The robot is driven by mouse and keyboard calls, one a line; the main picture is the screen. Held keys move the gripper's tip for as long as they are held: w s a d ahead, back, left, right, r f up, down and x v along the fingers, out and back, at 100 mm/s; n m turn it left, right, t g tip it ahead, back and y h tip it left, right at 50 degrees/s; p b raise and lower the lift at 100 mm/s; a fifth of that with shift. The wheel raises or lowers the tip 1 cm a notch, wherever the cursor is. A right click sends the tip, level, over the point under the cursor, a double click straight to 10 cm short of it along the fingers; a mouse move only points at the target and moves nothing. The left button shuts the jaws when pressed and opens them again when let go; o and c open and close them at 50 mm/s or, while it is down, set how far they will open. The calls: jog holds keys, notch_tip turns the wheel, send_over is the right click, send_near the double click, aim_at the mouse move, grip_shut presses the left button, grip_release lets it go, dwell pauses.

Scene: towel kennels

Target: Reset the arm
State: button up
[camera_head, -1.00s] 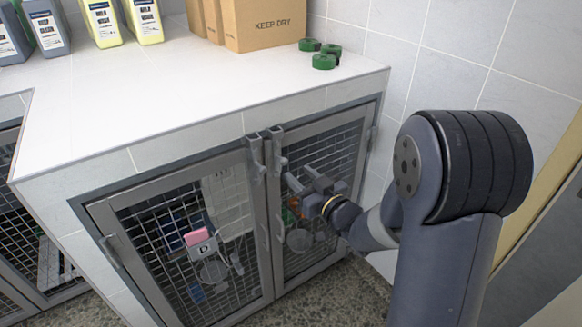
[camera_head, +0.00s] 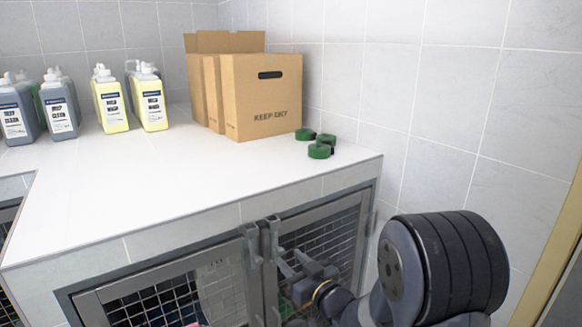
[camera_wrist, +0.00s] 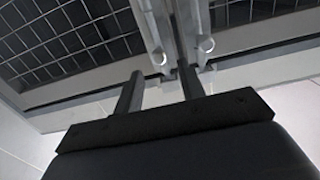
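My gripper (camera_head: 308,274) is in front of the right mesh kennel door (camera_head: 330,243), near the latch hardware (camera_head: 262,242) where the two doors meet. In the wrist view my gripper (camera_wrist: 160,82) shows two dark fingers spread apart with nothing held between them. Grey metal door bars and handles (camera_wrist: 165,40) lie just beyond the fingertips. Whether the fingers touch them cannot be told. Both doors look shut. The lower part of the doors is out of the head view.
The white tiled counter (camera_head: 150,200) above the kennels holds cardboard boxes (camera_head: 260,95), several bottles (camera_head: 110,98) and green rolls (camera_head: 320,148). A tiled wall (camera_head: 480,120) rises close behind and to the right of my arm. The counter's front middle is clear.

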aim_at(282, 251)
jog(key=x, duration=0.5)
jog(key=shift+w+a+f+b, duration=0.1)
jog(key=shift+w+f+b, duration=0.05)
jog(key=shift+f, duration=0.3)
jog(key=shift+w+a+f+b, duration=0.1)
jog(key=shift+f+b, duration=0.05)
jog(key=shift+f, duration=0.9)
